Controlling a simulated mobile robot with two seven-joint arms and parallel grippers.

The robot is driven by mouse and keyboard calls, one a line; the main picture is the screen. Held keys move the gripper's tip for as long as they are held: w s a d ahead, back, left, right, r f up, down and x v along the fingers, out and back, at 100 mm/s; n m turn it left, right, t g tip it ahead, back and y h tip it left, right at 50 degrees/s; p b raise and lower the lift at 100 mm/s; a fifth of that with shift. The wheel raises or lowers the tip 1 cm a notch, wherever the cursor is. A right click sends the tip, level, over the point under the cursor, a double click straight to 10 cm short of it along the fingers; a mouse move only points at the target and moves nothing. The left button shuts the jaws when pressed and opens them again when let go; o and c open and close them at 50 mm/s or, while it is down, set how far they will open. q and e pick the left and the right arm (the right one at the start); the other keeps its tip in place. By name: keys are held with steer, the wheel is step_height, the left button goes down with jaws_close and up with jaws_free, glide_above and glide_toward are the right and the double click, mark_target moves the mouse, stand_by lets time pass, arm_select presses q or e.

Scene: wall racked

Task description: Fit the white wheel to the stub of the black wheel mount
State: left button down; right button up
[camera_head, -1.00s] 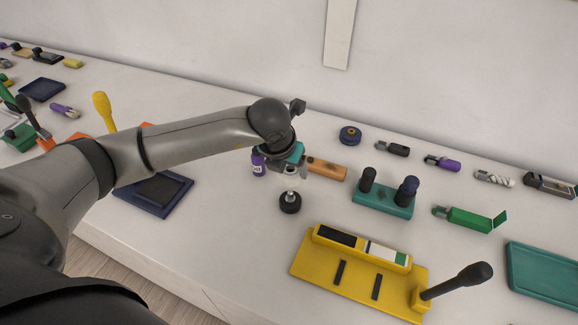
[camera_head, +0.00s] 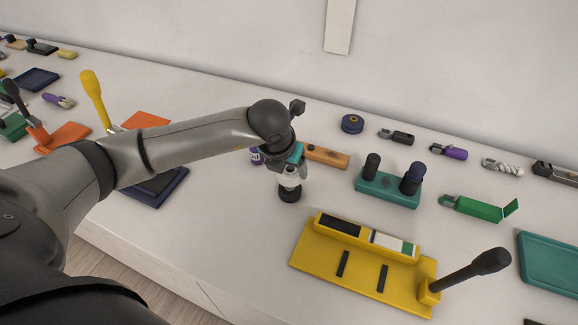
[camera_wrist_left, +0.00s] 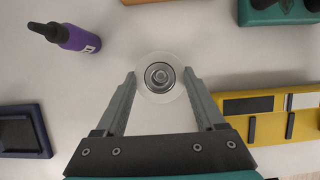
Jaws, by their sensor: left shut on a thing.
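The white wheel (camera_head: 289,183) is held between the fingers of my left gripper (camera_head: 290,174), just above the black wheel mount (camera_head: 290,196). In head view no gap shows between wheel and mount; I cannot tell how far down the stub the wheel sits. In the left wrist view the wheel (camera_wrist_left: 143,86) is a pale ring between the two fingertips (camera_wrist_left: 161,76), with a round metal centre lined up in its hole. The mount's black base is hidden under the wheel there. My right gripper is not in view.
A yellow fixture (camera_head: 325,265) lies to the front right, a teal block with dark posts (camera_head: 388,190) to the right. A dark blue tray (camera_head: 178,186) lies left. The table front is clear.

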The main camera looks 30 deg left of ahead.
arm_select(q)
steer(key=shift+f+b, duration=1.65)
steer(key=shift+f, duration=0.2)
jaws_free()
steer(key=shift+r, duration=0.1)
steer(key=v, duration=1.5)
steer(key=shift+s, duration=0.2)
